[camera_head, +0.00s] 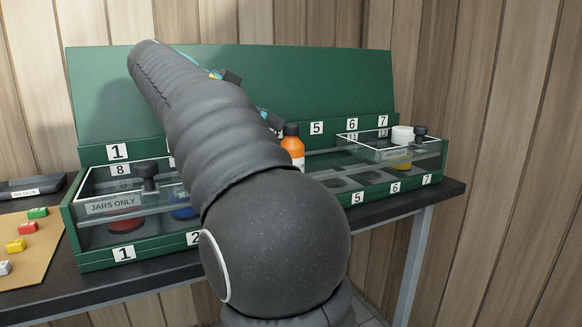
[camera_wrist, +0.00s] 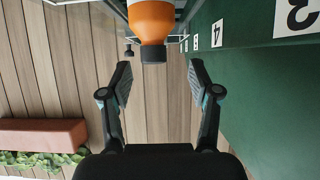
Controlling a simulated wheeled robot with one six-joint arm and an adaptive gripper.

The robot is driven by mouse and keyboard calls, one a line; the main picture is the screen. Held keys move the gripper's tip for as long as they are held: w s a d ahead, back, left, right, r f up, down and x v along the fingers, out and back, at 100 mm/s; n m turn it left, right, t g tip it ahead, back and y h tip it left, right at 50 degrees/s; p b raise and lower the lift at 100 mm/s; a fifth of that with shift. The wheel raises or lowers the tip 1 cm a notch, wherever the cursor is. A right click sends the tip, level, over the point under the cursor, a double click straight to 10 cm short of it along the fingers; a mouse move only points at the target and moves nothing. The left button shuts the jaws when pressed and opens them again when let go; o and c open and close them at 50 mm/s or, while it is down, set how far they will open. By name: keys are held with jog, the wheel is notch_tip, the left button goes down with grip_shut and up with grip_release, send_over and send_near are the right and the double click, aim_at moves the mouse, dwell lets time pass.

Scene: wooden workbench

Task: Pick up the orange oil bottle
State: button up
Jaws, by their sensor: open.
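The orange oil bottle (camera_head: 292,144) has a black cap and stands upright in the green rack, right of my arm. Its lower part is partly hidden by my arm. In the wrist view the bottle (camera_wrist: 151,18) shows at the top, cap toward the bottom of the picture. My gripper (camera_wrist: 160,75) is open and empty in the wrist view. The bottle's cap lies just beyond the fingertips, in line with the gap between them. In the head view my arm hides most of the gripper.
The green rack (camera_head: 110,258) has numbered slots and a tall back panel. A clear lidded box marked "JARS ONLY" (camera_head: 112,204) covers its left end, over red and blue jars. Small coloured blocks lie at far left.

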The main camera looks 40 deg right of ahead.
aim_at(286, 125)
jog(key=x, duration=0.3)
jog(key=s+x, duration=0.1)
jog(key=shift+d+r, duration=0.15)
jog(key=shift+d, duration=0.1)
jog(key=shift+s+d+f, duration=0.1)
jog(key=shift+d+f, duration=0.1)
jog(key=shift+d, duration=0.25)
grip_shut()
